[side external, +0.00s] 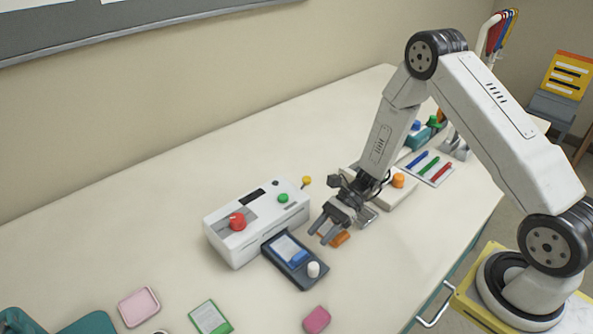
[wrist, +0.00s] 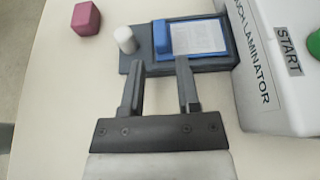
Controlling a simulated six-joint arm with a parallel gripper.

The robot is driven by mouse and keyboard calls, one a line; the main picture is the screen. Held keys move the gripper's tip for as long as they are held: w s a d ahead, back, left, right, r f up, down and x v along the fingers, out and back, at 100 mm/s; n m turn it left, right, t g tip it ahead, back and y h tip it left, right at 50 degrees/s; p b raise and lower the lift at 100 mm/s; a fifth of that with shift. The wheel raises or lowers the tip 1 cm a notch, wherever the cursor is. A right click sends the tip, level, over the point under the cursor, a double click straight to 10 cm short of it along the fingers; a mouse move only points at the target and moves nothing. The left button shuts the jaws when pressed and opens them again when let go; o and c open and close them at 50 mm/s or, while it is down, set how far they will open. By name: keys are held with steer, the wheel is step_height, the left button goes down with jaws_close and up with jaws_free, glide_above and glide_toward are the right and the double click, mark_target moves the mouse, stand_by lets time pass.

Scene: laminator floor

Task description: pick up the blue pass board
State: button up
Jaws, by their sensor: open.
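The blue pass board (wrist: 205,38) is a white card in a blue frame with a raised blue block (wrist: 162,33) at one end. It lies on a dark tray (wrist: 215,66) with a white knob (wrist: 125,40), beside the laminator. In the side view the board (side external: 285,247) is just left of and below my gripper (side external: 322,234). My gripper (wrist: 158,62) is open and empty; in the wrist view its fingertips point toward the blue block, overlapping the tray's near edge in the picture. The exact height above the tray is hard to tell.
An orange piece (side external: 340,238) lies beside my fingers. A pink block (side external: 316,319) and green-framed card (side external: 211,317) lie nearer the front.

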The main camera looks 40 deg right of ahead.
mark_target(306, 250)
steer(key=shift+a+f, duration=0.1)
steer(key=shift+a, duration=0.15)
steer(key=shift+x, duration=2.55)
steer(key=shift+d, duration=0.1)
jaws_close()
